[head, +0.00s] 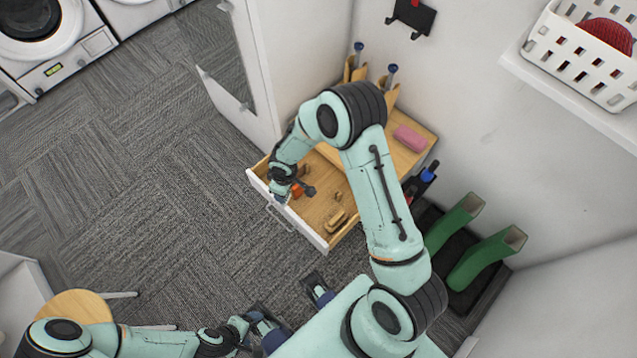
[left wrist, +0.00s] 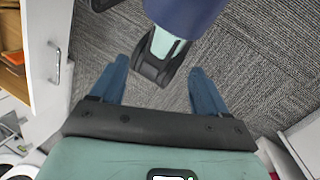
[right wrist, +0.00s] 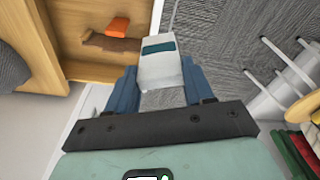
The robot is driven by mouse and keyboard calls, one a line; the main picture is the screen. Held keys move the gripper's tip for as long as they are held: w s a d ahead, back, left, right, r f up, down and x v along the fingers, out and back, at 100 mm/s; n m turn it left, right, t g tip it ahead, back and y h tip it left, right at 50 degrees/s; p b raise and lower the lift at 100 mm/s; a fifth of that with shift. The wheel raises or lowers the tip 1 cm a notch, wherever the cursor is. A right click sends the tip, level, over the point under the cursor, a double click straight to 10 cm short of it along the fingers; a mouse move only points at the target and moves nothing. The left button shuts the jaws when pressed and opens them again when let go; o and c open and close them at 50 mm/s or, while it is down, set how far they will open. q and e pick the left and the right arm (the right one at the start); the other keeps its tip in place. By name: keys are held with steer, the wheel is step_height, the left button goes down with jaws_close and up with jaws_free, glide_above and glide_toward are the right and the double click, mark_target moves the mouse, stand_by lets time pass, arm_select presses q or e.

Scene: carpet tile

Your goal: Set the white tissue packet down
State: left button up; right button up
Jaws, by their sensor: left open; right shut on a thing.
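The white tissue packet (right wrist: 160,72) has a teal band and is held between the fingers of my right gripper (right wrist: 160,85) in the right wrist view. Behind it are the front panel of an open drawer and grey carpet. In the head view my right arm reaches over to the drawer front; its wrist largely hides the gripper, and I cannot make out the packet clearly there. My left gripper (head: 290,298) is open and low at the bottom of the head view. In the left wrist view its fingers (left wrist: 155,92) are apart with nothing between them.
The open wooden drawer (head: 320,208) holds an orange item (right wrist: 118,26) and small brown items (head: 338,221), with bare wood between. A pink item (head: 409,138) lies on the cabinet top. Green boots (head: 486,258) stand on a dark mat to the right. Carpet left of the drawer is clear.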

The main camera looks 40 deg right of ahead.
steer(key=d+f+n+g+b, duration=0.1)
steer(key=d+f+n+b, duration=0.1)
steer(key=d+n+b, duration=0.95)
arm_select(q)
steer(key=w+a+f+t+y+b, duration=0.1)
steer(key=w+f, duration=0.3)
steer(key=f, duration=0.5)
steer(key=w+a+f+t+b, duration=0.2)
steer(key=w+a+f+b, duration=0.1)
steer(key=f, duration=0.5)
steer(key=shift+w+a+f+n+y, duration=0.4)
steer(key=shift+w+a, duration=0.15)
steer(key=shift+w, duration=0.35)
arm_select(e)
step_height(320, 180, down, 20)
steer(key=a+n, duration=0.1)
steer(key=n, duration=0.1)
steer(key=shift+a+r+y, duration=0.15)
steer(key=shift+a+y, duration=0.1)
steer(key=shift+y, duration=0.15)
steer(key=shift+s, duration=0.1)
steer(key=o, duration=1.3)
arm_select(q)
steer(key=shift+s, duration=0.15)
